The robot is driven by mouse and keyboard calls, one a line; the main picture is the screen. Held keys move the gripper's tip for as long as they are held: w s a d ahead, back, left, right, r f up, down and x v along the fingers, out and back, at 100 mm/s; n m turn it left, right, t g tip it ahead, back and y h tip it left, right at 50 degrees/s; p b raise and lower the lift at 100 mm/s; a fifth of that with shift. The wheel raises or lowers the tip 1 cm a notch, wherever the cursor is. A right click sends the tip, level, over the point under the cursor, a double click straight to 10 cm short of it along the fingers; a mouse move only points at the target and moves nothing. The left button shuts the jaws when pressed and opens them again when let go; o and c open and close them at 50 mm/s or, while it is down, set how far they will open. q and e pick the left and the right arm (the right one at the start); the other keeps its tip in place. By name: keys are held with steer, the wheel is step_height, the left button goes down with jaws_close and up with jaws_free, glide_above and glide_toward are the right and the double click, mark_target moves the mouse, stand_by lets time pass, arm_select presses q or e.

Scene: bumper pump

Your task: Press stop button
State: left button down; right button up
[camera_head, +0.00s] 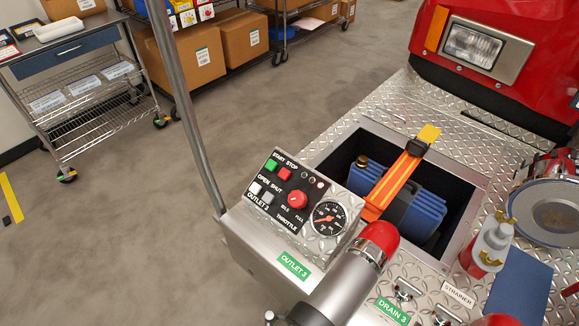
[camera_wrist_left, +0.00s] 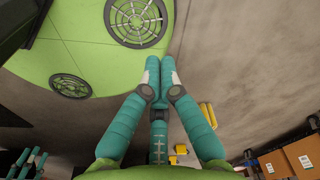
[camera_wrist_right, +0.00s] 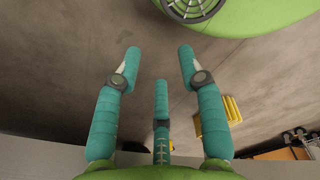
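The red stop button (camera_head: 284,174) is on the black control panel (camera_head: 276,205) of the bumper pump, under the STOP label. The green start button (camera_head: 271,164) is just to its upper left. Neither gripper shows in the head view. In the left wrist view, my left gripper (camera_wrist_left: 159,65) has its fingertips together with nothing visible between them. In the right wrist view, my right gripper (camera_wrist_right: 158,62) has its fingers spread and empty. Both wrist views show floor and green parts of my own body, with no panel in sight.
Beside the stop button are a red throttle knob (camera_head: 298,199) and a pressure gauge (camera_head: 328,218). A metal pole (camera_head: 184,98) rises left of the panel. A red-capped cylinder (camera_head: 357,262) stands in front. An open bay (camera_head: 456,194) with an orange strap lies to the right.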

arm_select(q)
steer(key=w+d+r+t+p, duration=0.1)
steer(key=w+r+p, duration=0.3)
steer(key=w+r, duration=0.45)
steer(key=w+d+r+p, duration=0.1)
steer(key=w+r+p, duration=0.4)
steer(key=r, duration=0.6)
steer(key=w+d+r+t+p, duration=0.1)
steer(key=w+r+p, duration=0.3)
steer(key=r, duration=1)
steer(key=w+d+r+t+p, duration=0.15)
steer(key=w+r, duration=0.35)
steer(key=r, duration=1)
steer(key=w+d+r+m+t+h, duration=0.1)
steer(key=w+d+m+t, duration=0.1)
steer(key=w+d, duration=0.3)
steer(key=w+d+r+m+t+h+p, duration=0.1)
steer(key=w+d+t, duration=0.3)
steer(key=w, duration=0.8)
steer(key=w+d+r+m+t+h, duration=0.2)
steer(key=w+d, duration=0.4)
steer(key=w, duration=0.3)
steer(key=shift+d+r+m+t+h, duration=0.25)
steer(key=shift+r+m+t+h, duration=0.15)
steer(key=shift+r+m+t, duration=0.4)
arm_select(e)
step_height(320, 180, up, 16)
steer(key=a, duration=0.1)
steer(key=shift+a, duration=0.15)
